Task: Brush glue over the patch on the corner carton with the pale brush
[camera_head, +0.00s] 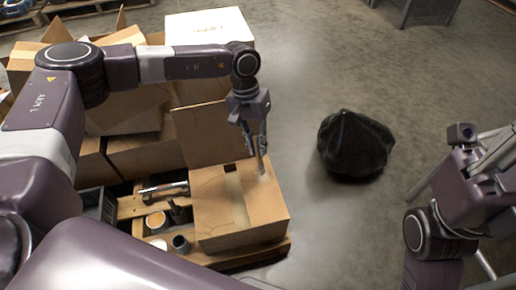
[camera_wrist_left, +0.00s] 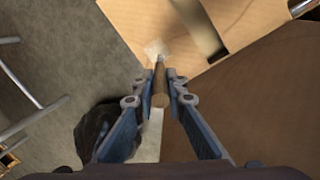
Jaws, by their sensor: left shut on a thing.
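The corner carton (camera_head: 212,210) is a closed brown box on the near corner of the pallet, with a tape strip (camera_head: 237,198) across its top. My left gripper (camera_head: 257,150) points down over the carton's far right part and is shut on the brush. The brush's wooden handle (camera_wrist_left: 160,86) runs between the fingers in the left wrist view. At its far end a pale whitish area (camera_wrist_left: 156,49) shows against the carton top; I cannot tell bristles from patch there, nor whether they touch. My right arm (camera_head: 470,190) is at the right edge; its fingers are not clear.
The pallet (camera_head: 132,208) holds more cartons, stacked behind, some with open flaps. A raised brown panel (camera_head: 205,133) stands just behind the corner carton. Small cups (camera_head: 180,243) and a dark bin (camera_head: 97,203) are to its left. A black bag (camera_head: 355,146) lies on the open floor.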

